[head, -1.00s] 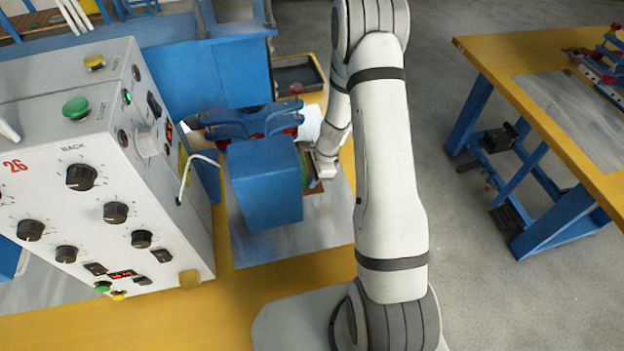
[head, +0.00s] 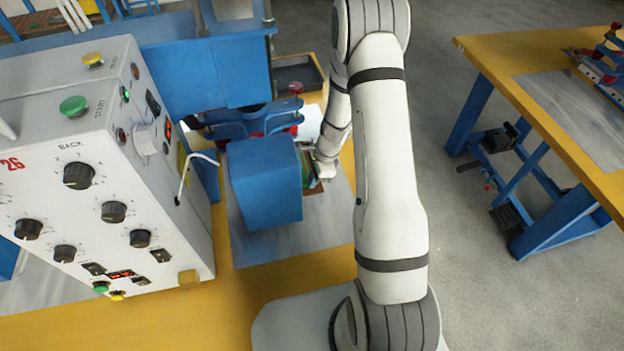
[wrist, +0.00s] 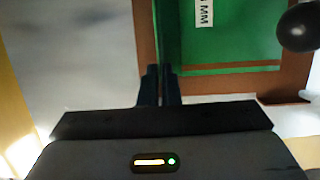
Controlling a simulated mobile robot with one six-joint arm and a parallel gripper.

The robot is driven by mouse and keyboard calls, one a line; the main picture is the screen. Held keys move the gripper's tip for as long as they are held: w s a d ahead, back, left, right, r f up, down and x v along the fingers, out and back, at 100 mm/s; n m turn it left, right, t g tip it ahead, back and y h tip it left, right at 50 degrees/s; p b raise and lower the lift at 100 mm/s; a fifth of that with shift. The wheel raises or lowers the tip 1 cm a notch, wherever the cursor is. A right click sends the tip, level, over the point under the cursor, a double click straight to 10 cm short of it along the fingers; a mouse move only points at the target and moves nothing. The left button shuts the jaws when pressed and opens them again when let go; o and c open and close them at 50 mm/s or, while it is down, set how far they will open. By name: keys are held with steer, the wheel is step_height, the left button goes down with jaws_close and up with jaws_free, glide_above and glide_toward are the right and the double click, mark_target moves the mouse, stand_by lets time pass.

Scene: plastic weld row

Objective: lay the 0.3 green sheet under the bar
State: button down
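The green sheet (wrist: 225,35) lies flat over a brown surface in the wrist view. Its white label shows only "MM" clearly, so I cannot read the thickness. My gripper (wrist: 159,85) has its two dark fingers nearly together at the sheet's left edge, where a thin green upright strip runs between them; it looks shut on that edge. In the head view the gripper (head: 322,172) is small, right of a blue block (head: 265,185), with a sliver of green beside it. I cannot make out the bar clearly; the blue press body (head: 220,75) stands behind the block.
A white control box (head: 100,170) with knobs stands left of the block. A grey plate (head: 310,238) covers the yellow table here. A dark round knob (wrist: 298,27) is near the sheet's right side. A dark tray (head: 298,72) lies behind. Another yellow table (head: 545,110) is at right.

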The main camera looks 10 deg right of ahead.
steer(key=c, duration=1.6)
jaws_free()
steer(key=shift+o, duration=0.2)
steer(key=shift+r, duration=0.15)
steer(key=shift+r+p, duration=1.2)
steer(key=shift+r, duration=0.3)
steer(key=shift+d+r+p, duration=0.15)
steer(key=shift+d+r, duration=0.05)
steer(key=shift+d, duration=1.15)
steer(key=shift+d+r+p, duration=0.15)
steer(key=shift+d+p, duration=0.05)
steer(key=shift+d, duration=1.1)
steer(key=shift+d+r+p, duration=0.15)
steer(key=shift+d+r, duration=0.05)
steer(key=shift+d, duration=1.15)
